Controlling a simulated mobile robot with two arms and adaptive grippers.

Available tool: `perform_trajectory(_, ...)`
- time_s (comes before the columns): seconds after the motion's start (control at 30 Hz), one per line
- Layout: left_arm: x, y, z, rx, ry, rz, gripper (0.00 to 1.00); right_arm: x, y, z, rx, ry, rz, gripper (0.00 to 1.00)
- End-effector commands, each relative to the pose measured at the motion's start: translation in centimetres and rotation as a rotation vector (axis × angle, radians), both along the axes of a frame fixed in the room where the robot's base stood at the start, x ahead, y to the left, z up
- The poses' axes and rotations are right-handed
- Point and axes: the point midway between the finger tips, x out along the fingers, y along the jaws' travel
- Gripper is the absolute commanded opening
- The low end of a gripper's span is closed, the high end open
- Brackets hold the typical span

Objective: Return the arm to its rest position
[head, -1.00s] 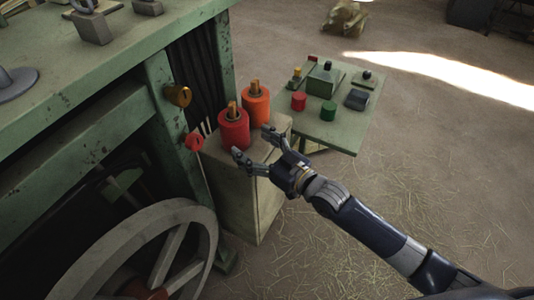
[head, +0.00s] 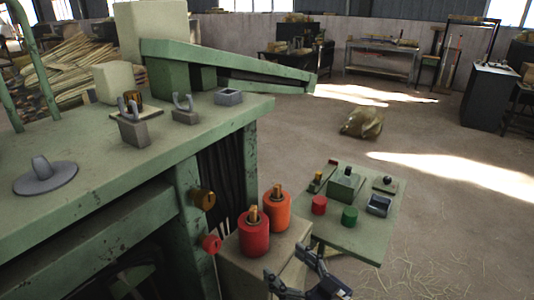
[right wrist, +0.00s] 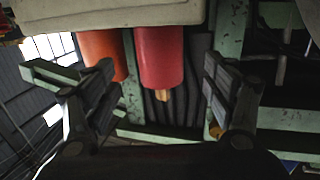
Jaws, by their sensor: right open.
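My right gripper (head: 294,272) is at the bottom of the head view, in front of the box that bears the red and orange spools. It is open and empty. In the right wrist view its two fingers (right wrist: 160,95) stand wide apart, with the red spool (right wrist: 160,58) showing between them and the orange spool (right wrist: 103,52) towards the left finger. I cannot tell from the views that either finger touches a spool. Most of my right arm is below the head view's edge. My left gripper does not show.
The red spool (head: 254,233) and orange spool (head: 277,212) stand on a pale box (head: 232,272) beside the green machine (head: 120,150). A green control table (head: 350,243) with buttons stands to the right. The floor (head: 460,230) at the right is clear apart from straw.

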Motion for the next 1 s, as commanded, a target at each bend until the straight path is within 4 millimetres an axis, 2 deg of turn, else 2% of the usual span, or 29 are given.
perform_trajectory(0.2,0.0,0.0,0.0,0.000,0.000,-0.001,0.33,-2.8,0.9,-3.1,-0.092,0.156,-0.039,0.77)
perform_trajectory(0.33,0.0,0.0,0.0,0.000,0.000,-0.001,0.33,-5.5,-0.1,-6.0,-0.191,0.313,-0.102,0.77)
perform_trajectory(0.47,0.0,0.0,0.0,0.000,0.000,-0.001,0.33,-8.9,-2.5,-8.7,-0.292,0.487,-0.181,0.77)
perform_trajectory(0.63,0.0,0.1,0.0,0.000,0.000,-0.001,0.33,-14.3,-6.6,-11.5,-0.401,0.720,-0.291,0.77)
perform_trajectory(0.8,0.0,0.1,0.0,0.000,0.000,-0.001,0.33,-19.2,-10.0,-13.1,-0.473,0.907,-0.375,0.77)
perform_trajectory(1.0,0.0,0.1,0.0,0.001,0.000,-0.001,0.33,-24.8,-13.1,-13.8,-0.533,1.101,-0.459,0.77)
